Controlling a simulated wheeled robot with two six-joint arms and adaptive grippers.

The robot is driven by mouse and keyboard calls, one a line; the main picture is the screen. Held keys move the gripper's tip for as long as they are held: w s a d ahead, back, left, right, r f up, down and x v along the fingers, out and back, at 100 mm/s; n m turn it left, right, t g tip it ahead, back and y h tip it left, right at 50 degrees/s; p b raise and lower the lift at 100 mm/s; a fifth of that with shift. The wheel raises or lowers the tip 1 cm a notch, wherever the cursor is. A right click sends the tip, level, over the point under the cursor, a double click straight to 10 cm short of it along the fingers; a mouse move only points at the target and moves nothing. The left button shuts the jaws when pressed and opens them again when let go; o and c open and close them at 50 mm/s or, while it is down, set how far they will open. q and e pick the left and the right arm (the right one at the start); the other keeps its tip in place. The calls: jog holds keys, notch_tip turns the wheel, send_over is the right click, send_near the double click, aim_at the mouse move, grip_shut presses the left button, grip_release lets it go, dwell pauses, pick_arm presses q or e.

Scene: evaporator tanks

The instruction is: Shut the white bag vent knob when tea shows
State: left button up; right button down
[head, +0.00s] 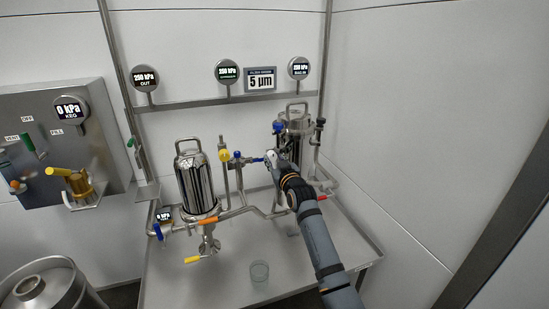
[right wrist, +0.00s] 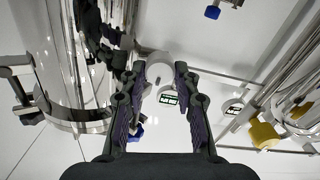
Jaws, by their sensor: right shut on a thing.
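My right gripper (head: 271,162) reaches in from the lower right to the front of the right-hand steel filter housing (head: 297,126). In the right wrist view, its two fingers (right wrist: 160,74) are shut on a round white knob (right wrist: 159,66), one finger on each side. In the head view the gripper and wrist largely hide the knob, so its turn position cannot be told. No tea shows at the vent in either view. My left gripper is out of view.
A second steel housing (head: 196,183) stands to the left, with a yellow knob (head: 224,155) and blue valve (head: 237,156) between the housings. A clear beaker (head: 259,271) stands on the steel table (head: 215,287). A gauge panel (head: 40,110) hangs left. The table's front is mostly free.

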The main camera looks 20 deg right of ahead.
dwell(0.5)
jog(key=c, duration=1.3)
grip_release()
jog(key=shift+o, duration=0.2)
jog(key=shift+s, duration=0.2)
jog(key=s, duration=1.1)
jog(key=shift+s+d, duration=0.2)
jog(key=shift+s, duration=0.1)
